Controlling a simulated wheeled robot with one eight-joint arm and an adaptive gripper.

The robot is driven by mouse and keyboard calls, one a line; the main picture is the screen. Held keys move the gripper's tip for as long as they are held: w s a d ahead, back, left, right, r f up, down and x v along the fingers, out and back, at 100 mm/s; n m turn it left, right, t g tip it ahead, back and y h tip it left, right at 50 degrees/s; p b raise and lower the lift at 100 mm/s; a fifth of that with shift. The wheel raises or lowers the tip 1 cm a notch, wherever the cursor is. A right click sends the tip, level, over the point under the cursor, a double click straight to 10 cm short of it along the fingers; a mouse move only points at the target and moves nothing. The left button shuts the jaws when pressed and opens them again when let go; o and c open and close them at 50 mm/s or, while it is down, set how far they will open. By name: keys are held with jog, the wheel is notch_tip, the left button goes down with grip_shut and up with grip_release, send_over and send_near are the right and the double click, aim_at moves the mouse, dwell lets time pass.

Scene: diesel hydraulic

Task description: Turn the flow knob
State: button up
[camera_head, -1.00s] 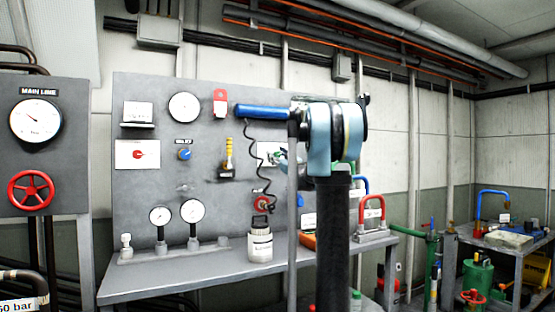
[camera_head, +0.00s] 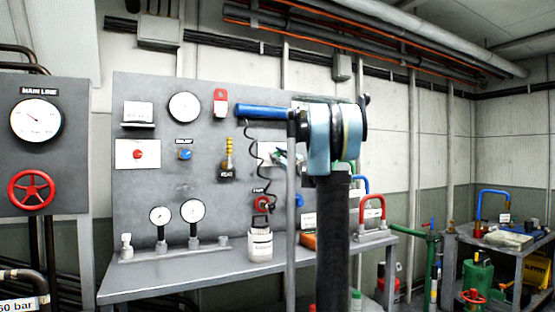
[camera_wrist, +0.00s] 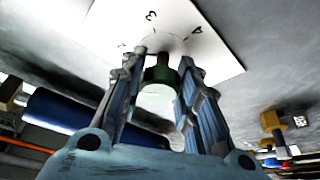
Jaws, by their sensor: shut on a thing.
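The flow knob (camera_wrist: 160,78) is a small dark green knob on a white plate (camera_wrist: 120,22) with printed numbers, in the wrist view. My gripper (camera_wrist: 163,65) has its two blue ribbed fingers on either side of the knob, shut on it. In the head view, the plate (camera_head: 264,153) shows only in part on the grey panel. My gripper (camera_head: 288,158) is mostly hidden behind my own arm there, and the knob cannot be made out.
The grey panel (camera_head: 205,120) also carries a blue knob (camera_head: 184,155), a yellow-topped fitting (camera_head: 228,160) and gauges. A blue bar (camera_head: 262,112) juts close to my arm. A white canister (camera_head: 260,245) stands on the bench below, with a dark coiled cord (camera_head: 250,155) above it.

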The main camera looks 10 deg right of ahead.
jog(key=n+g, duration=0.1)
jog(key=n, duration=0.2)
jog(key=n+g+y, duration=0.1)
jog(key=n, duration=0.2)
jog(key=shift+n+g, duration=0.3)
jog(key=shift+n, duration=0.1)
jog(key=shift+f+n+g, duration=0.15)
jog(key=shift+n+g, duration=0.75)
jog(key=shift+n, duration=1.3)
jog(key=shift+s+a, duration=0.1)
jog(key=o, duration=1.1)
jog(key=shift+c, duration=0.2)
jog(key=v, duration=1.2)
jog(key=shift+f, duration=0.15)
